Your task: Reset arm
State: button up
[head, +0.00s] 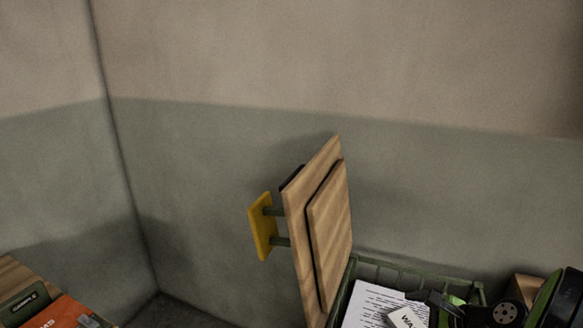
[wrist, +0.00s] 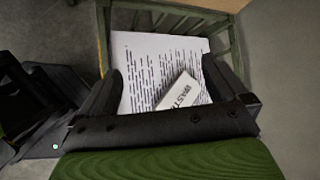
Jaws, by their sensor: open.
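My gripper (wrist: 163,82) is open, its two dark fingers spread apart in the wrist view. Between and beyond them are a white sheet of printed paper (wrist: 146,58) and a small white label or block with black lettering (wrist: 180,93), which appears to lie on the paper. No object is visibly clamped. In the head view my arm comes in from the lower right, with the gripper (head: 436,301) over the green slatted crate (head: 385,270). The paper (head: 375,303) and the white lettered piece (head: 408,318) also show there, partly cut off by the frame.
A wooden board (head: 329,235) with a yellow handle plate (head: 262,226) stands upright at the crate's left side. An orange item (head: 58,312) and a dark green item (head: 24,303) lie on a wooden surface at lower left. Walls close off the back.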

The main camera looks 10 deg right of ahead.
jog(key=s+a+r+n+g+h+p, duration=0.1)
jog(key=s+a+r+n+g, duration=0.1)
jog(key=a+r+n, duration=0.4)
jog(key=s+a+r+n+g+h+p, duration=0.1)
jog(key=s+a+r+n+p, duration=0.1)
jog(key=a+r+n, duration=0.5)
jog(key=s+a+r+n+h+p, duration=0.1)
jog(key=s+a+n, duration=0.2)
jog(key=s, duration=0.3)
jog(key=s+a+r+n+h+p, duration=0.1)
jog(key=s+a+n, duration=0.2)
jog(key=s+n, duration=0.3)
jog(key=shift+s+a+r, duration=0.35)
jog(key=shift+a+r, duration=0.05)
jog(key=shift+d, duration=0.1)
